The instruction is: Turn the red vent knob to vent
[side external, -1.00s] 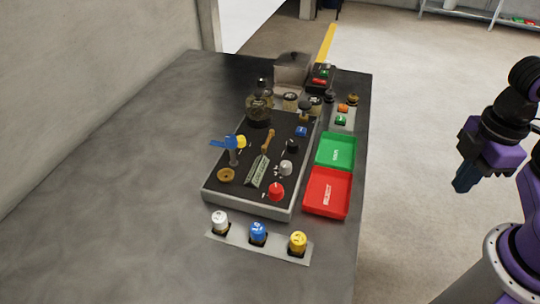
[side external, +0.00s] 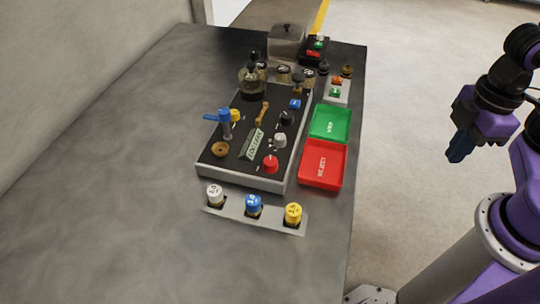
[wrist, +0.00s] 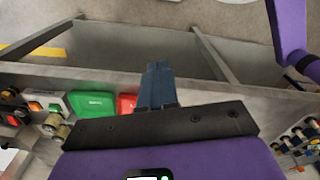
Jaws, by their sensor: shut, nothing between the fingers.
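The red vent knob (side external: 270,164) sits at the near right corner of the dark control panel (side external: 238,168) on the grey table. My gripper (side external: 458,150) is off the table's right side, well apart from the knob, with its blue fingers pointing down and left. In the wrist view the blue fingers (wrist: 157,85) are together and empty. The red knob cannot be made out in the wrist view. Which position its pointer marks is too small to tell.
A red tray (side external: 323,165) and a green tray (side external: 329,123) lie right of the panel. A blue-handled valve (side external: 224,122) rises at the panel's left. The space between table and gripper is clear.

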